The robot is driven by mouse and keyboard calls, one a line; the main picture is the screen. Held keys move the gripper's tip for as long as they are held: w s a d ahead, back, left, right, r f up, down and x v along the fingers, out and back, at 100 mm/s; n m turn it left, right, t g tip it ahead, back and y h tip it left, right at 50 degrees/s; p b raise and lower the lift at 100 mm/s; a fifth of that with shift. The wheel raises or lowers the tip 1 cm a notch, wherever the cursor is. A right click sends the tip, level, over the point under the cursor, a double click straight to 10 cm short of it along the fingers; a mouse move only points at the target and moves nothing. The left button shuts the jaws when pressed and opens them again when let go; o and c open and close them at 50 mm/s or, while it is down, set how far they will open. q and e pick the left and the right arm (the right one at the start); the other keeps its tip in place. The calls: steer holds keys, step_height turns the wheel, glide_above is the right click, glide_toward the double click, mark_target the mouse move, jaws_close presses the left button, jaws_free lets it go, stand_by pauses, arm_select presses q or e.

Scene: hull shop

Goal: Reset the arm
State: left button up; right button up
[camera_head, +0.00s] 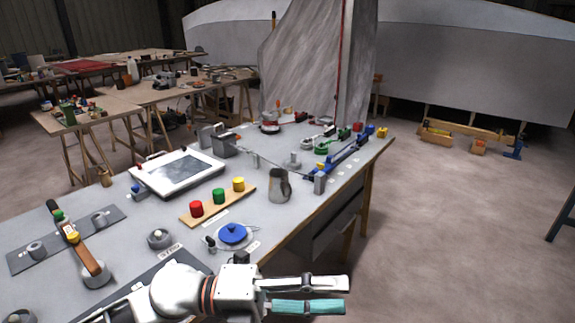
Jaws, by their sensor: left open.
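My left arm comes in at the bottom of the head view, over the near part of the grey workbench (110,191). Its gripper (345,295) points right, past the bench's front edge and over bare floor. The gripper is open, with a pale upper finger and a teal lower finger. Nothing shows between the fingers. My right gripper is not in view.
Near the arm are a blue-knobbed plate (233,233) and a grey knob (159,239). Behind stand red (196,209), green and yellow knobs on a wooden strip, and a metal jug (279,187).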

arm_select(q)
steer(key=w+a+f+n+t, duration=0.2)
steer(key=w+a+n+t, duration=0.45)
steer(key=n+t, duration=0.7)
steer(key=w+a+f+n+t+y, duration=0.4)
steer(key=a+f+n+y, duration=0.35)
steer(key=f+n, duration=0.5)
steer(key=s+a+f+n+g+y, duration=0.2)
steer(key=s+a+f, duration=0.2)
steer(key=f, duration=0.4)
steer(key=s+a+f+n+g+y, duration=0.1)
steer(key=s+a+f+n+y, duration=0.2)
steer(key=f, duration=0.5)
steer(key=s+a+f+n+g+y, duration=0.2)
steer(key=s+a+f+y, duration=0.1)
steer(key=s+a+f, duration=0.2)
step_height(320, 180, down, 3)
steer(key=s, duration=0.2)
steer(key=shift+s+a+n+g, duration=0.3)
steer(key=shift+n+g, duration=0.05)
steer(key=shift+n, duration=0.05)
